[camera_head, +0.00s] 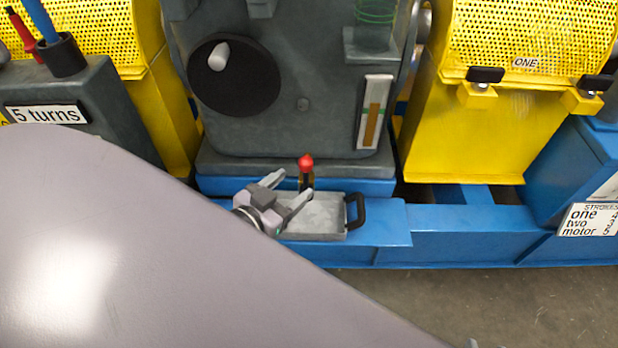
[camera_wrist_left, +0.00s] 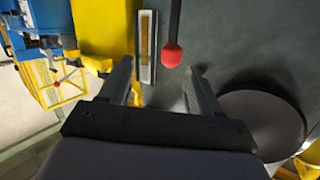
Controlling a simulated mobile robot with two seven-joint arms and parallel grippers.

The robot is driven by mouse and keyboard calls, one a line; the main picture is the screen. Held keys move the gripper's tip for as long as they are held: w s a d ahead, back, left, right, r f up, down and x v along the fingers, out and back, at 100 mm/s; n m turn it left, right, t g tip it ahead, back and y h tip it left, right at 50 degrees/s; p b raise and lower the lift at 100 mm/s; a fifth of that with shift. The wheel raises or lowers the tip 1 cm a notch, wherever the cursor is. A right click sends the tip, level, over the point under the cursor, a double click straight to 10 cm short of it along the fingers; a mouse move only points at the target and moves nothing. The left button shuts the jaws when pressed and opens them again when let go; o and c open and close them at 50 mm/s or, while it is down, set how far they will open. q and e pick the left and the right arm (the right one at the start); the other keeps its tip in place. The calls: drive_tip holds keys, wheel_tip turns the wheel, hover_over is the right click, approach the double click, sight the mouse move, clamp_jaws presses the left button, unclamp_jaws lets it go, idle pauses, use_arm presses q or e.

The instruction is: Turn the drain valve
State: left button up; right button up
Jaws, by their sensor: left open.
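The drain valve shows as a red-tipped lever (camera_head: 306,163) standing upright at the foot of the grey gearbox housing. Its red knob also shows in the left wrist view (camera_wrist_left: 172,55), on a dark stem. My left gripper (camera_head: 291,186) is open and empty, just left of and below the lever in the head view, above the grey drip tray. In the left wrist view its two fingers (camera_wrist_left: 158,88) are spread, with the red knob beyond the tips and between their lines. I see no contact with the lever.
A grey tray (camera_head: 318,234) with a black handle sits on the blue base frame (camera_head: 460,232). The housing carries a dark handwheel (camera_head: 234,92) and a sight gauge (camera_head: 374,112). Yellow guards (camera_head: 480,135) stand on both sides. My arm covers the lower left.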

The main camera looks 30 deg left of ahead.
sight(311, 159)
use_arm(q)
drive_tip(key=w+f+b, duration=0.1)
drive_tip(key=w+t+b, duration=0.1)
drive_tip(key=b, duration=0.1)
drive_tip(key=shift+a+f, duration=0.35)
drive_tip(key=shift+a, duration=0.05)
drive_tip(key=b, duration=0.1)
drive_tip(key=w+t+b, duration=0.1)
drive_tip(key=w+b, duration=0.1)
drive_tip(key=shift+w+a+r, duration=0.2)
drive_tip(key=shift+a+r, duration=0.15)
drive_tip(key=shift+w+d+b, duration=0.1)
drive_tip(key=shift+w+b, duration=0.45)
drive_tip(key=shift+w, duration=2.3)
use_arm(e)
drive_tip(key=shift+y, duration=0.7)
drive_tip(key=shift+w+a+f, duration=0.2)
drive_tip(key=shift+a+f, duration=0.15)
drive_tip(key=shift+f, duration=0.4)
drive_tip(key=shift+w+a+f, duration=0.25)
drive_tip(key=shift+a+f, duration=0.05)
drive_tip(key=shift+f, duration=0.5)
drive_tip(key=shift+w+a+f, duration=0.2)
drive_tip(key=shift+a+f, duration=0.15)
drive_tip(key=shift+f, duration=0.4)
use_arm(q)
clamp_jaws()
